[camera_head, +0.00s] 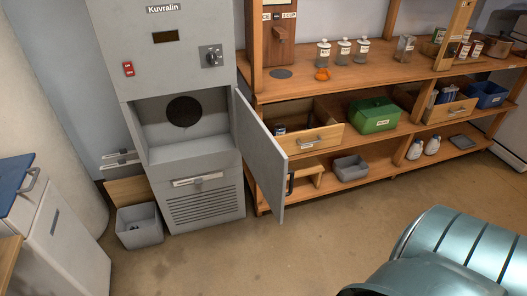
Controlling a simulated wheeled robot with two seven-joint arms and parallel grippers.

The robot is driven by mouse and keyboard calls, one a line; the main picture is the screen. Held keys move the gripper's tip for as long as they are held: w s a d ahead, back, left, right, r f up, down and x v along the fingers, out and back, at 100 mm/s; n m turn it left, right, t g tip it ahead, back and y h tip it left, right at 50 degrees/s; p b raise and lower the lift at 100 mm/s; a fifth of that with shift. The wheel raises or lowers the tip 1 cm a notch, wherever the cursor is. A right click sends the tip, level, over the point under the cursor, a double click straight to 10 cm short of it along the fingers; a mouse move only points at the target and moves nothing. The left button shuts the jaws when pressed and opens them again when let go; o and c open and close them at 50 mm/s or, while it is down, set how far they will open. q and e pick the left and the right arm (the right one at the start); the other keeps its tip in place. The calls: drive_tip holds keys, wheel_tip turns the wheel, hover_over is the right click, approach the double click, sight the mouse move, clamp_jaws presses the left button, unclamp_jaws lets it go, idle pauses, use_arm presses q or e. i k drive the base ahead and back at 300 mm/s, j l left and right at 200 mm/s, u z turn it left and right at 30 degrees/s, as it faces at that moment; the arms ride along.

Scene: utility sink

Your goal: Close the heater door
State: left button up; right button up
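The heater (205,90) is a tall grey cabinet labelled "Kuvralin" at the left of centre. Its door (262,155) is a flat grey panel hinged on the right side of the opening. It stands wide open, swung out toward me. The heater compartment (155,130) is exposed and looks empty, with a dark round patch on its back wall. A dark handle (290,183) shows near the door's free edge. Neither of my grippers is in view.
Wooden shelves (400,68) with jars, open drawers and a green box (375,114) stand right of the door. A grey bin (139,226) sits on the floor left of the heater. A white cabinet (60,230) stands at far left. The floor (240,255) before the heater is clear.

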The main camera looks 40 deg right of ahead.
sight(268, 162)
drive_tip(key=i+l+z, duration=0.1)
drive_tip(key=l+z, duration=0.15)
drive_tip(key=l, duration=2.1)
